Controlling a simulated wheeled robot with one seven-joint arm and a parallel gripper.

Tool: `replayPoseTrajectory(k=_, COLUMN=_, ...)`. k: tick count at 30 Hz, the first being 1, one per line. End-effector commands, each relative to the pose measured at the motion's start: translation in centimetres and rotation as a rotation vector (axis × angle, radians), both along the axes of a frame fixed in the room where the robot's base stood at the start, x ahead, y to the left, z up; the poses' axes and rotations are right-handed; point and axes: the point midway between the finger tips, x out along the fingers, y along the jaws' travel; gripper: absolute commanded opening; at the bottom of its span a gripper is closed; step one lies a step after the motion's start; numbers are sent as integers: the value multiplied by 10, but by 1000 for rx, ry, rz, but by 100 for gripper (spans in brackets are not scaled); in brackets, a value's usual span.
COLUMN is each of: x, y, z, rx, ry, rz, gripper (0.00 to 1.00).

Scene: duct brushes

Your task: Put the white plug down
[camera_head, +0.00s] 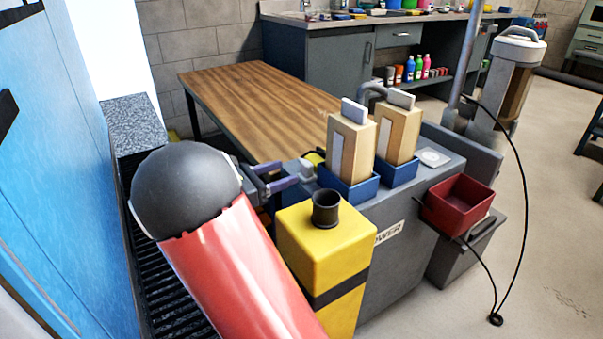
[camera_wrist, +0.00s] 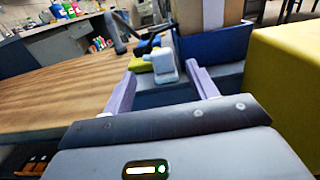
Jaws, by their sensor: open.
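The white plug (camera_wrist: 166,68) stands on the grey surface just past the fingertips in the wrist view. It also shows in the head view as a small pale block (camera_head: 307,168) at the grey unit's left edge. My gripper (camera_head: 285,178) has two purple fingers spread apart with nothing held between them. In the wrist view my gripper (camera_wrist: 162,76) points at the plug, one finger to each side of it. Whether a finger touches the plug is unclear. A yellow item (camera_wrist: 140,65) lies close behind the plug.
The grey unit (camera_head: 398,262) carries two blue bins (camera_head: 349,190) holding tall tan blocks. A yellow box (camera_head: 325,245) with a black cup (camera_head: 326,208) stands close to my gripper's right. A red bin (camera_head: 458,205) hangs at the right. A wooden table (camera_head: 250,105) lies behind, bare.

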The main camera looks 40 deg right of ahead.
Motion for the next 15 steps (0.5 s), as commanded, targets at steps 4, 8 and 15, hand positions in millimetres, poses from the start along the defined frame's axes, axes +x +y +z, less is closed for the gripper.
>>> replayPoseTrajectory(k=4, x=-3, y=-13, z=-1, rx=1, ry=0, rz=-2, gripper=58)
replayPoseTrajectory(k=8, x=-6, y=-34, z=-1, rx=1, ry=-2, rz=-4, gripper=58)
replayPoseTrajectory(k=15, x=-6, y=-51, z=-2, rx=3, ry=-2, rz=1, gripper=58)
